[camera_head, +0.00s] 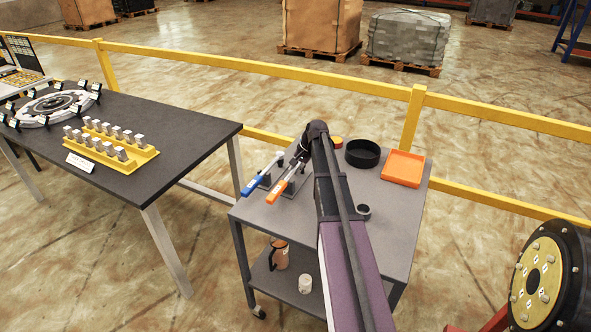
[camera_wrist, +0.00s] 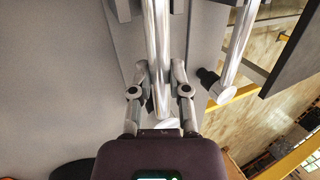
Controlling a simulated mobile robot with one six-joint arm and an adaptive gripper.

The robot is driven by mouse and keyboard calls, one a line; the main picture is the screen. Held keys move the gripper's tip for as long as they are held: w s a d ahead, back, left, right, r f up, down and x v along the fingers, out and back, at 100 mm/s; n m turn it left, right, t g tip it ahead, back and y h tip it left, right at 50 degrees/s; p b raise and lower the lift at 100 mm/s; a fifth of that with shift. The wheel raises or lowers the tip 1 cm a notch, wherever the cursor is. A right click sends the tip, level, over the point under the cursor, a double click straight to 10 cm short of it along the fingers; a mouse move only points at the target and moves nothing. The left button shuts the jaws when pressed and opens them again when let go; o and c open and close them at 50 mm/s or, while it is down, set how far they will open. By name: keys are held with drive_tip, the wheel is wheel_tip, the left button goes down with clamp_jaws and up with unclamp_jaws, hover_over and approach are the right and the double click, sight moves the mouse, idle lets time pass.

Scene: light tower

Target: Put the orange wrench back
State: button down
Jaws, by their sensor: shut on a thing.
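The orange wrench (camera_head: 277,191) has an orange handle and a metal shaft. In the head view it lies beside the blue wrench (camera_head: 252,184), over a grey holder (camera_head: 265,181) on the grey cart. My gripper (camera_head: 302,157) is at the metal end of the orange wrench, partly hidden by my arm. In the wrist view my gripper (camera_wrist: 160,88) is shut on a shiny metal shaft, the orange wrench (camera_wrist: 157,35). A second metal shaft, the blue wrench (camera_wrist: 239,45), stands apart to its right. I cannot tell whether the orange wrench is fully seated in the holder.
On the cart (camera_head: 385,215) are a black round bin (camera_head: 362,154), an orange tray (camera_head: 403,168) and a small dark cup (camera_head: 363,211). A black table (camera_head: 190,130) stands left. A yellow rail (camera_head: 250,66) runs behind. A mug (camera_head: 279,255) is on the lower shelf.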

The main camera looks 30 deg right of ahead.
drive_tip(key=shift+f+b, duration=0.5)
drive_tip(key=shift+f, duration=0.1)
drive_tip(key=c, duration=0.5)
unclamp_jaws()
drive_tip(key=shift+r, duration=0.1)
drive_tip(key=shift+r, duration=0.1)
wheel_tip(320, 180, up, 9)
drive_tip(key=p, duration=0.9)
drive_tip(key=shift+f, duration=0.2)
